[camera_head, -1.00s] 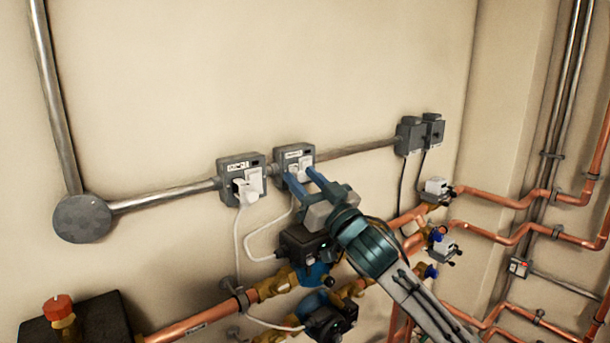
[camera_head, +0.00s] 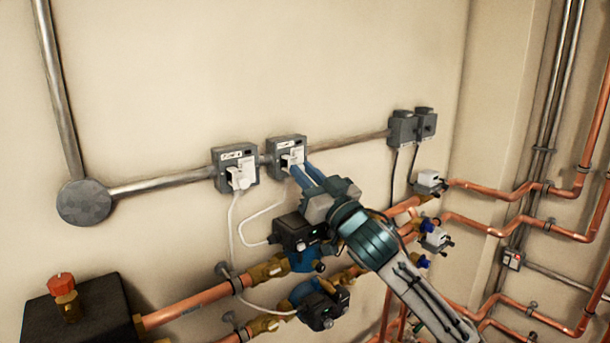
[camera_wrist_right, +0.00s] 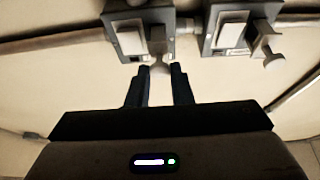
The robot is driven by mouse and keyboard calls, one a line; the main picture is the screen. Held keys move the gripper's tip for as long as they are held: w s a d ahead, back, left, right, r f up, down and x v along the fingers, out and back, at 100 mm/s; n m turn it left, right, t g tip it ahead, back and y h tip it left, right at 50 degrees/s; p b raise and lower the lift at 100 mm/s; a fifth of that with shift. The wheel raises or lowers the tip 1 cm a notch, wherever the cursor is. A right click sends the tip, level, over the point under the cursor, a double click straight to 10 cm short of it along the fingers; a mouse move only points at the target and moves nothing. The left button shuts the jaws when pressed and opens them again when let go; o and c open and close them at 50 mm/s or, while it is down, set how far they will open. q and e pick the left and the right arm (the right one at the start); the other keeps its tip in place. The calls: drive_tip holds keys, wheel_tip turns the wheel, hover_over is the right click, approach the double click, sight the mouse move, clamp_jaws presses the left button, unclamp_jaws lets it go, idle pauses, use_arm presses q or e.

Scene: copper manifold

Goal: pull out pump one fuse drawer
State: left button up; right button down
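Two grey fused boxes hang on the conduit, a left box (camera_head: 222,157) and a right box (camera_head: 276,144). Their labels are too small to read. The left box carries a white plug-like piece (camera_head: 240,178) with a cable. My right gripper (camera_head: 303,174) is at the front of the right box and partly hides it. In the right wrist view, my right gripper (camera_wrist_right: 160,69) has its fingers close on either side of a small pale handle (camera_wrist_right: 158,66) below a box (camera_wrist_right: 134,17). The other box also shows there (camera_wrist_right: 222,15). My left gripper is not in view.
A round grey junction box (camera_head: 84,203) is at the left. Two dark switches (camera_head: 403,131) are at the right end of the conduit. Dark-headed pumps (camera_head: 295,231) and copper pipes (camera_head: 190,306) lie below. The wall above the boxes is clear.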

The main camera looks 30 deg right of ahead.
drive_tip(key=shift+w, duration=0.15)
drive_tip(key=c, duration=1.3)
unclamp_jaws()
use_arm(q)
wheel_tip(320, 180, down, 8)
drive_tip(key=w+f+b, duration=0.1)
drive_tip(key=b, duration=0.8)
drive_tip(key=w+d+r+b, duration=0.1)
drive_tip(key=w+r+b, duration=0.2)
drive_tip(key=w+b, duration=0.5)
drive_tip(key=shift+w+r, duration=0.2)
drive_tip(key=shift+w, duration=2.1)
use_arm(e)
drive_tip(key=v, duration=1.1)
